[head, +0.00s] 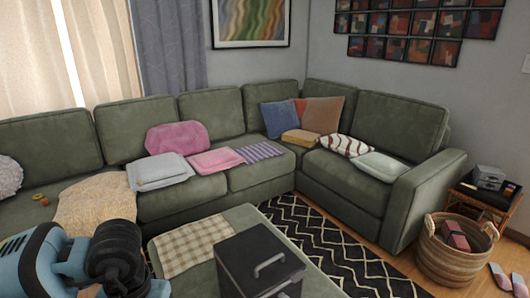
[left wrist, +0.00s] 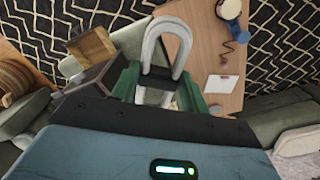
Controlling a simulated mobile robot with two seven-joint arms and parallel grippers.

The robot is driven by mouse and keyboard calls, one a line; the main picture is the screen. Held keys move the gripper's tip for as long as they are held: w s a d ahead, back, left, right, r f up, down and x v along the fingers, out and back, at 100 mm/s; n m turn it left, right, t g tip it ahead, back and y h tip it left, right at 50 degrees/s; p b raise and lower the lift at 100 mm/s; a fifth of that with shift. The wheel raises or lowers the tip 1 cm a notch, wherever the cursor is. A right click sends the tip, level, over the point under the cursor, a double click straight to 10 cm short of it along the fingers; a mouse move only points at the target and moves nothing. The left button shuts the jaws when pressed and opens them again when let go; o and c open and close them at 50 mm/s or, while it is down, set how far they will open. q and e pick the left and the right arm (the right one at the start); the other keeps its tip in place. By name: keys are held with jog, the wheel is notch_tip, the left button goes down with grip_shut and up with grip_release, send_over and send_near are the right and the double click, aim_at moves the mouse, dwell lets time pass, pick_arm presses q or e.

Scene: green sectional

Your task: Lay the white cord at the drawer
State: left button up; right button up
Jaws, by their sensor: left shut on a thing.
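The white cord (left wrist: 167,40) shows in the left wrist view as a thick upright loop, its lower part between my fingers. My left gripper (left wrist: 158,92), with green fingers, is shut on it. Below and behind the loop is a light wooden tabletop (left wrist: 205,48); I cannot tell how far the cord is above it. The cord and gripper fingers do not show in the head view. No drawer is clearly recognisable; a dark box with a metal handle (head: 245,262) stands at the bottom middle of the head view. My right gripper is in neither view.
In the left wrist view, a white card (left wrist: 221,84) and a blue-rimmed round thing (left wrist: 229,9) lie right of the cord, a wooden box (left wrist: 92,46) left. In the head view, a green sofa (head: 270,175), checked cloth (head: 190,246), basket (head: 440,263) and side table (head: 500,205) surround the patterned rug.

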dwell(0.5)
pick_arm(q)
jog(key=s+f, duration=0.4)
jog(key=f, duration=1.1)
jog(key=shift+a, duration=0.1)
